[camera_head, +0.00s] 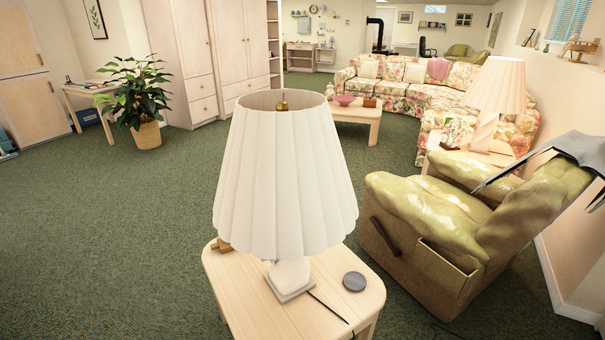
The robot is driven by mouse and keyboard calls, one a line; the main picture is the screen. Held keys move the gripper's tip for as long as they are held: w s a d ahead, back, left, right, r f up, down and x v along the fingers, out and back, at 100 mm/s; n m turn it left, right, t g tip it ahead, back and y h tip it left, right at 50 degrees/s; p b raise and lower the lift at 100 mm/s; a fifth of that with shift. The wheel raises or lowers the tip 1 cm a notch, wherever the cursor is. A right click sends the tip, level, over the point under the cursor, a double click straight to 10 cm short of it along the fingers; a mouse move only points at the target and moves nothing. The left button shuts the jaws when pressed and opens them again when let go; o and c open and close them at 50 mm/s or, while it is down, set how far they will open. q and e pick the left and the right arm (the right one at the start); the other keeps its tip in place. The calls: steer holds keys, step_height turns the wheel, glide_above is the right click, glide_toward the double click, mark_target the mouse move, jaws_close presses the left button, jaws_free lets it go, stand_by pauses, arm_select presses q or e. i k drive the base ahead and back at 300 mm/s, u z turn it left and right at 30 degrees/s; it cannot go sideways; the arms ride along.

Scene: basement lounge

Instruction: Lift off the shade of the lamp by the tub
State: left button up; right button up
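A table lamp stands upright in the near middle, with a white pleated shade (285,180) on a pale base (290,276). The shade's top is open, and a small brass finial (282,106) shows inside the rim. The shade sits on the lamp and hides most of the stem. A second lit lamp with a cream pleated shade (497,86) stands farther back at the right. No tub shows in this view, so I cannot tell which lamp is beside it. Neither of my grippers is in view.
The near lamp stands on a light wooden side table (235,290) with a dark round coaster (354,281). A green recliner (430,225) is close on the right, with a dark flat item over its back. Carpet (120,230) on the left is clear, up to a potted plant (146,134).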

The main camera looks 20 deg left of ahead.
mark_target(285, 192)
steer(key=z, duration=0.45)
steer(key=k, duration=1.1)
steer(key=u, duration=0.05)
steer(key=i, duration=0.6)
steer(key=u, duration=0.5)
steer(key=i, duration=0.85)
steer(key=z, duration=0.25)
